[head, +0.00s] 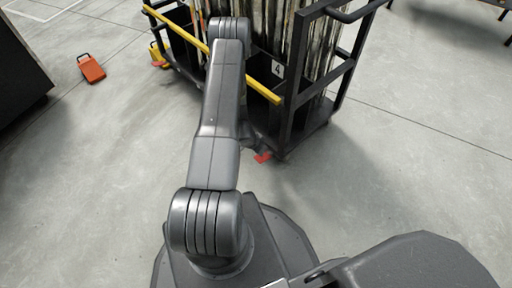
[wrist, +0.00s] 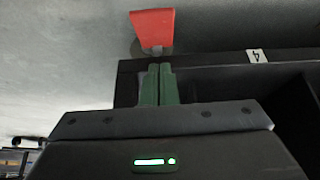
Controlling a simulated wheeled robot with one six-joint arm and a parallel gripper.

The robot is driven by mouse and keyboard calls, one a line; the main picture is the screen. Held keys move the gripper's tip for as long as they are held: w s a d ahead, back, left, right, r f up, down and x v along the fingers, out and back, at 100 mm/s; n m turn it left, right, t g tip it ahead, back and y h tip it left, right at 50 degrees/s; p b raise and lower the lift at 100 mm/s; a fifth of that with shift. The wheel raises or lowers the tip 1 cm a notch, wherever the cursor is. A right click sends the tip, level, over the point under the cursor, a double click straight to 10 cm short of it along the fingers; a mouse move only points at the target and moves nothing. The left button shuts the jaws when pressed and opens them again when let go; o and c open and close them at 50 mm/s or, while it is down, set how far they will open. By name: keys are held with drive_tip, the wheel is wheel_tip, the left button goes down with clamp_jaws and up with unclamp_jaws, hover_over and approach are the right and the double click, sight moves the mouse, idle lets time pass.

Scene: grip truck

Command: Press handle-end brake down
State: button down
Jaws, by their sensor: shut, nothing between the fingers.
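A red brake pedal (head: 262,157) sticks out low at the near corner of the dark cart (head: 285,135), just above the floor. It also shows in the wrist view as a flat red plate (wrist: 153,28) beyond my fingertips. My gripper (wrist: 158,68) has its two green fingers together, with nothing between them. The fingertips point at the pedal's dark base, and I cannot tell whether they touch it. In the head view my arm hides the gripper. A second red pedal (head: 158,64) shows low at the cart's far left end.
The cart has a yellow rail (head: 262,90), a number 4 label (head: 277,69), a black handle (head: 352,14) and tall upright pieces inside. An orange object (head: 91,68) lies on the floor at left, near a dark block (head: 20,70). Open floor lies at right.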

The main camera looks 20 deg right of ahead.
sight(259, 158)
drive_tip(key=f, duration=0.1)
drive_tip(key=f+b, duration=0.1)
drive_tip(key=f, duration=0.1)
drive_tip(key=f+b, duration=0.1)
drive_tip(key=shift+s+a+f, duration=0.15)
drive_tip(key=shift+a+f, duration=0.15)
drive_tip(key=shift+a, duration=0.1)
